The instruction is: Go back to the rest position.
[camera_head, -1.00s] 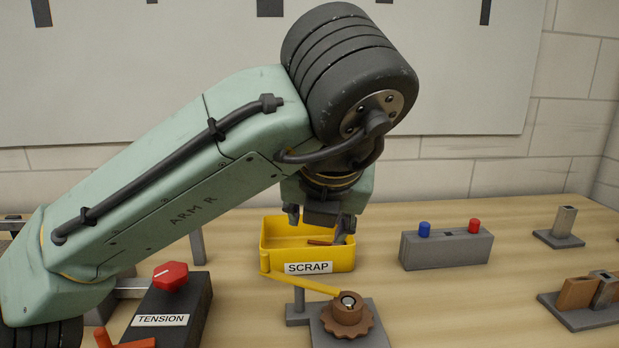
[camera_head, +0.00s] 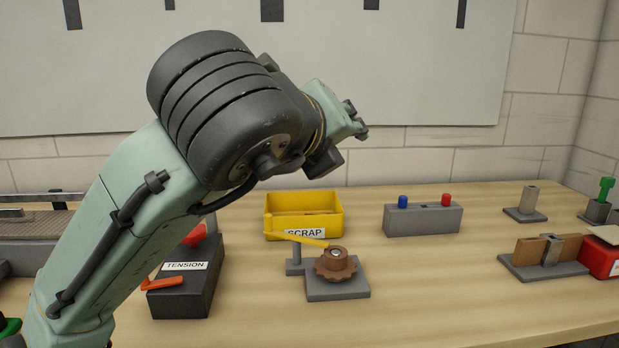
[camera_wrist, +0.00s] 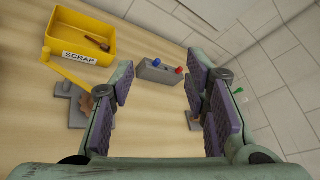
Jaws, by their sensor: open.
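My gripper (camera_head: 358,120) is raised above the table in the head view, pointing to the right, with nothing in it. In the wrist view my gripper (camera_wrist: 163,95) shows its two purple-padded fingers spread wide apart, with empty space between them. The yellow SCRAP bin (camera_head: 303,203) stands on the table below and left of the gripper. In the wrist view the SCRAP bin (camera_wrist: 52,45) has a small brown object (camera_wrist: 97,43) lying inside it.
A brown knob on a grey base (camera_head: 338,290) with a yellow lever (camera_head: 295,238) stands in front of the bin. A grey box with blue and red buttons (camera_head: 425,220) is to the right. The TENSION box (camera_head: 185,295) is near my arm. The front right of the table is clear.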

